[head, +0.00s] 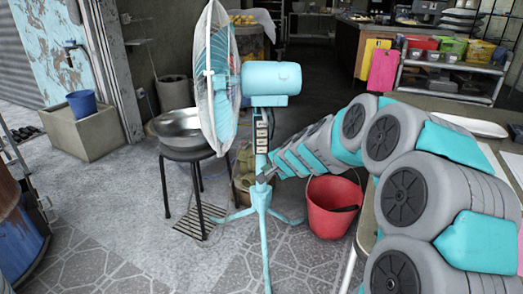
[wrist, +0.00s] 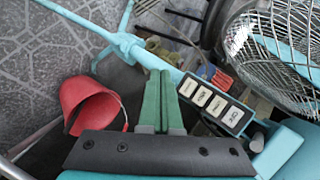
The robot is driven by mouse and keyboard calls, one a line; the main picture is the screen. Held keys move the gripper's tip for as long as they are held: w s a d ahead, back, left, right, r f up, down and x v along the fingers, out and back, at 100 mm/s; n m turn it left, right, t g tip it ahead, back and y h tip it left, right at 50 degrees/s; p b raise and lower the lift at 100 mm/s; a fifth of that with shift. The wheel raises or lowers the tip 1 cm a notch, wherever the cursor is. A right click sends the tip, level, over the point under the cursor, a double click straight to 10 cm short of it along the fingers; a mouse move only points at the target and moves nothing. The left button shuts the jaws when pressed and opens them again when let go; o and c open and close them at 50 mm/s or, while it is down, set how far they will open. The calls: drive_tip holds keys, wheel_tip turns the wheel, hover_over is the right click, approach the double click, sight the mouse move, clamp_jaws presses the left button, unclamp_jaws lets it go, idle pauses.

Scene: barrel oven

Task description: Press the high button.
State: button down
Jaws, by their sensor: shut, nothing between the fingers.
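A turquoise pedestal fan (head: 271,78) stands in the middle of the head view. Its pole carries a dark control panel (head: 261,134) with a column of pale buttons. The wrist view shows the panel large, with several white buttons (wrist: 217,106) in a slanting row. Their labels are too small to read surely, so I cannot tell which is high. My gripper (head: 267,176) is shut and empty, close to the pole below the panel. In the wrist view its green fingertips (wrist: 159,73) lie left of the buttons. I cannot tell whether they touch the pole.
A red bucket (head: 333,206) stands on the floor right of the fan's tripod feet. A black stool (head: 187,153) bearing a metal bowl (head: 181,126) stands left of the pole. A counter edge is at the right. The tiled floor at front left is mostly clear.

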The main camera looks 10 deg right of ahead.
sight(262, 150)
drive_tip(key=shift+w, duration=0.1)
drive_tip(key=w+d+p, duration=0.1)
drive_tip(key=w+p, duration=0.1)
drive_tip(key=w, duration=0.6)
drive_tip(key=shift+w, duration=0.25)
drive_tip(key=shift+w, duration=0.2)
idle(1.8)
drive_tip(key=shift+w+d+p, duration=0.1)
drive_tip(key=shift+w+p, duration=0.1)
drive_tip(key=shift+p, duration=0.1)
drive_tip(key=shift+w, duration=0.4)
idle(0.6)
drive_tip(key=shift+s, duration=0.85)
